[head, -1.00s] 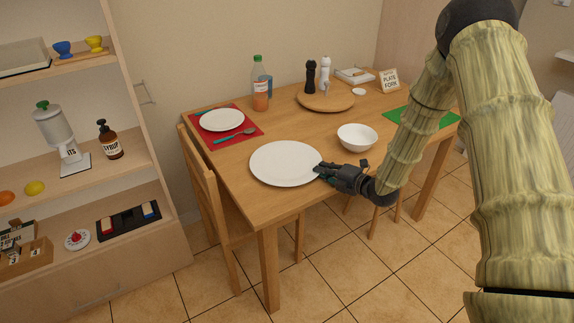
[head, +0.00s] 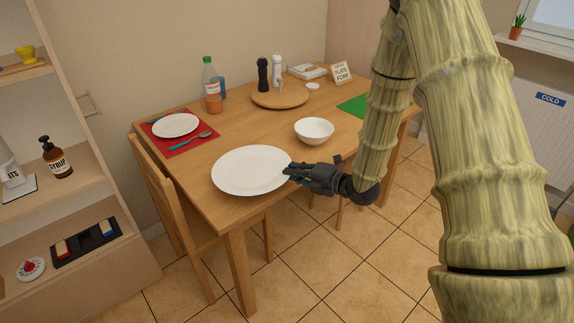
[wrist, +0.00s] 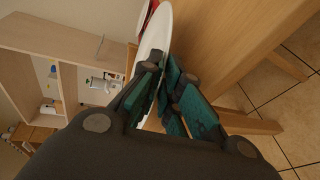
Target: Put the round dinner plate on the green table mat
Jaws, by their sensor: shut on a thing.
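The round white dinner plate (head: 250,170) is at the near side of the wooden table, and its edge also shows in the wrist view (wrist: 155,35). My gripper (head: 291,172) is shut on the plate's right rim; its teal-padded fingers (wrist: 165,92) show in the wrist view. I cannot tell whether the plate touches the table. The green table mat (head: 358,106) lies at the table's far right, partly hidden behind my arm.
A white bowl (head: 314,130) stands between the plate and the green mat. A red mat (head: 195,146) holds a smaller plate and cutlery. A bottle (head: 212,88) and a round board (head: 280,101) with two mills stand at the back. A chair (head: 165,205) is at the left.

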